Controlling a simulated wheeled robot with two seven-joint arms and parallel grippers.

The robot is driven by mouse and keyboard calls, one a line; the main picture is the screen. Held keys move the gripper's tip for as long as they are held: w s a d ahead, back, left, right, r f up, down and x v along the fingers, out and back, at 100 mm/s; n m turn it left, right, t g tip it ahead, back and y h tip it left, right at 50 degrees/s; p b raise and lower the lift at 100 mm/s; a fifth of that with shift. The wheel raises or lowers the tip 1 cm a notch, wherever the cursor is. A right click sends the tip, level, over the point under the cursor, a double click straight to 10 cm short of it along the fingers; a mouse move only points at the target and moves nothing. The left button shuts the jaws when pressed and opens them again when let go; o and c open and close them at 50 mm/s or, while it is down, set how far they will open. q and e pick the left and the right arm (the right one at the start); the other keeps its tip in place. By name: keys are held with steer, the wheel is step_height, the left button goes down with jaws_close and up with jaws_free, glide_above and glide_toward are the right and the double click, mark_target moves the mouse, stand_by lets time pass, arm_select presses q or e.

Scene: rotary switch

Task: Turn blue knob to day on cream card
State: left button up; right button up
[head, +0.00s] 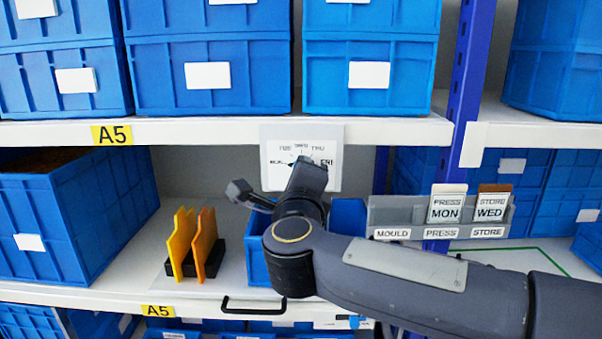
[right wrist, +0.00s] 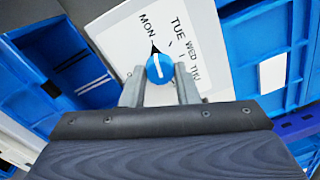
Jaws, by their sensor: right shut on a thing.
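The white dial plate (head: 275,176) hangs under the upper shelf edge, with day names around it. The blue knob (right wrist: 159,68) shows in the right wrist view; its black pointer points up, close to MON. TUE, WED and THU run clockwise from there. My right gripper (right wrist: 159,80) is shut on the knob, one finger on each side. In the head view my right gripper (head: 308,172) covers the knob. The cream card (head: 447,204) reads PRESS MON and stands in a grey holder (head: 400,216), left of a brown-topped card (head: 493,204) reading STORE WED. My left gripper is not in view.
A blue bin (head: 256,265) stands below the dial, partly behind my right arm. Orange upright plates (head: 192,240) in a black base stand to its left. A large blue bin (head: 60,220) is at far left. A blue post (head: 466,80) stands at right.

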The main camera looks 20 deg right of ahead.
stand_by(0.3)
steer(key=o, duration=1)
steer(key=shift+c, duration=0.2)
steer(key=shift+s, duration=0.1)
steer(key=b+v, duration=0.2)
steer(key=v, duration=0.5)
steer(key=shift+s+a, duration=0.15)
steer(key=shift+s, duration=0.2)
